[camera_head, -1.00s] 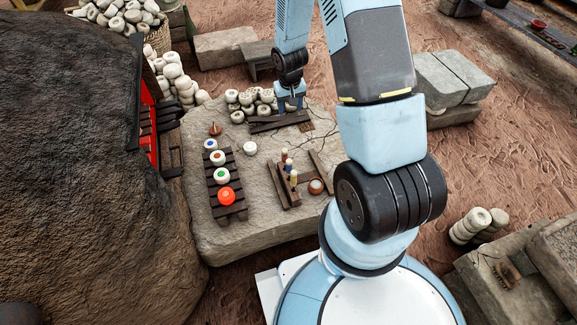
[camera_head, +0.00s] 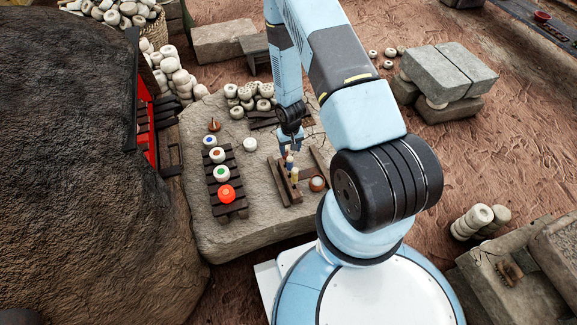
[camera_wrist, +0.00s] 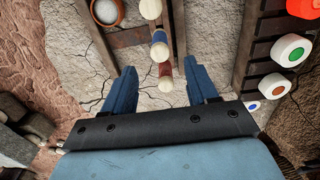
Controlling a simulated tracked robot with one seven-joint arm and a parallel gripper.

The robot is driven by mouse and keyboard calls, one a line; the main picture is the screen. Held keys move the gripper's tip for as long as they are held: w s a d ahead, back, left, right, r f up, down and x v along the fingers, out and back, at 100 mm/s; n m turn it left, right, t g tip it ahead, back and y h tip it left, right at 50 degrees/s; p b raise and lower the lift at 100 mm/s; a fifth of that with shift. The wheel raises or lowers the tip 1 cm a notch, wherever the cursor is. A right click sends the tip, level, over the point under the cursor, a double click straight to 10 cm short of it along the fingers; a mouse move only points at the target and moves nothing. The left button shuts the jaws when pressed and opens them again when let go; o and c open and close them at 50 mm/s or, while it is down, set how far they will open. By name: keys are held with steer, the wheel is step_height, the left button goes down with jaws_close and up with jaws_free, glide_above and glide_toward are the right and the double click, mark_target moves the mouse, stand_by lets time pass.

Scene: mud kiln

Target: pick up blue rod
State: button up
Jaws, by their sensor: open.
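The blue rod (camera_head: 289,163) stands in a dark wooden holder (camera_head: 283,190) on the stone slab. In the wrist view the blue rod (camera_wrist: 158,50) has a pale top and stands between a red rod (camera_wrist: 165,76) and a pale-topped rod (camera_wrist: 150,9), which looks yellow (camera_head: 294,176) in the head view. My gripper (camera_head: 285,146) is open and empty, pointing down above the holder. In the wrist view my gripper's fingers (camera_wrist: 162,85) are spread, with the red rod near the gap between their tips and the blue rod just beyond. The red rod is mostly hidden in the head view.
A slatted rack (camera_head: 238,205) with several coloured-centre discs stands left of the holder. A small bowl (camera_head: 317,183) sits right of it. White rounded pieces (camera_head: 245,100) are piled at the slab's back. A dark kiln mound (camera_head: 80,200) fills the left. Bare slab lies between rack and holder.

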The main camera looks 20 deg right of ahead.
mark_target(290, 164)
steer(key=shift+f, duration=5.75)
jaws_close()
